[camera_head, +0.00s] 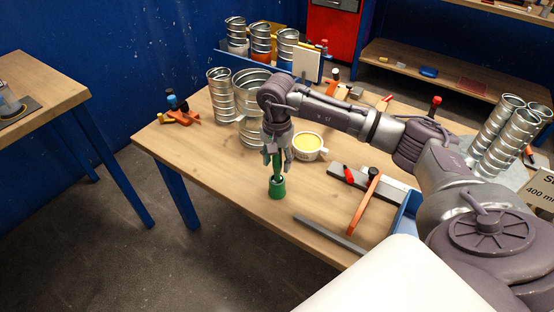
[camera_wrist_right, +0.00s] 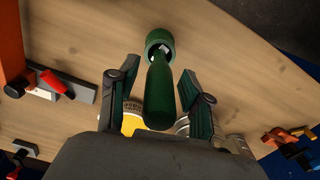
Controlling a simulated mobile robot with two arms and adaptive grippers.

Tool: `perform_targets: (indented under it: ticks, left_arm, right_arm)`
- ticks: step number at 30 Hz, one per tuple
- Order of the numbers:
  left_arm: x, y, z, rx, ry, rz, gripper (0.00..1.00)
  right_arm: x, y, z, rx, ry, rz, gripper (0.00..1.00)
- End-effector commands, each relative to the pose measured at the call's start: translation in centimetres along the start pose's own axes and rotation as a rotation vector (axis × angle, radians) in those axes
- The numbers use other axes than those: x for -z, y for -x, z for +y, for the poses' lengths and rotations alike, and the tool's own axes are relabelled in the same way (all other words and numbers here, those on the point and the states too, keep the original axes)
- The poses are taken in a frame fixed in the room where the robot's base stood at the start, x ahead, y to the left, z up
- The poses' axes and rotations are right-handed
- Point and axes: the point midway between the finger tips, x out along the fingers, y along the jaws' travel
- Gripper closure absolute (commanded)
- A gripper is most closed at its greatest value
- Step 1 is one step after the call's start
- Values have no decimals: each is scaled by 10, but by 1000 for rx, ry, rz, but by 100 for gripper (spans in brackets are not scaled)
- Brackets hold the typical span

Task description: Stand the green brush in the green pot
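The green pot (camera_head: 277,188) stands on the wooden table near its front edge; it also shows in the right wrist view (camera_wrist_right: 159,38). The green brush (camera_wrist_right: 160,92) points lengthwise into the pot's mouth, its pale end at the opening; in the head view the brush (camera_head: 279,166) looks roughly upright above the pot. How deep it sits is hidden. My right gripper (camera_head: 278,158) is above the pot with its fingers on either side of the brush handle. In the wrist view the right gripper (camera_wrist_right: 159,72) is open, with gaps beside the handle. My left gripper is not in view.
A white cup with yellow contents (camera_head: 308,144) stands just right of my right gripper. Spiral ducts (camera_head: 221,95) stand behind it to the left. An orange-handled tool (camera_head: 364,203) and a grey bar (camera_head: 329,234) lie to the right. The table's front-left area is clear.

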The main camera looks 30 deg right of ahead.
Motion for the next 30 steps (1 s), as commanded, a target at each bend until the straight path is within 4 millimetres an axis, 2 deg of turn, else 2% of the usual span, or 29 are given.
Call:
perform_targets:
  ticks: [7, 11, 14, 24, 30]
  left_arm:
    - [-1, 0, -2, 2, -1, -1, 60]
    - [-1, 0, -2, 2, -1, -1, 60]
    - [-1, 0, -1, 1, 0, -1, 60]
    - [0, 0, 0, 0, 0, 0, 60]
    - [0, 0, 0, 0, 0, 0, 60]
  right_arm:
    - [0, 0, 0, 0, 0, 0, 50]
    - [1, 9, 0, 2, 0, 2, 50]
    - [1, 24, -1, 4, 0, 2, 50]
    - [0, 94, 0, 3, 0, 2, 50]
    - [0, 116, 0, 1, 0, 1, 50]
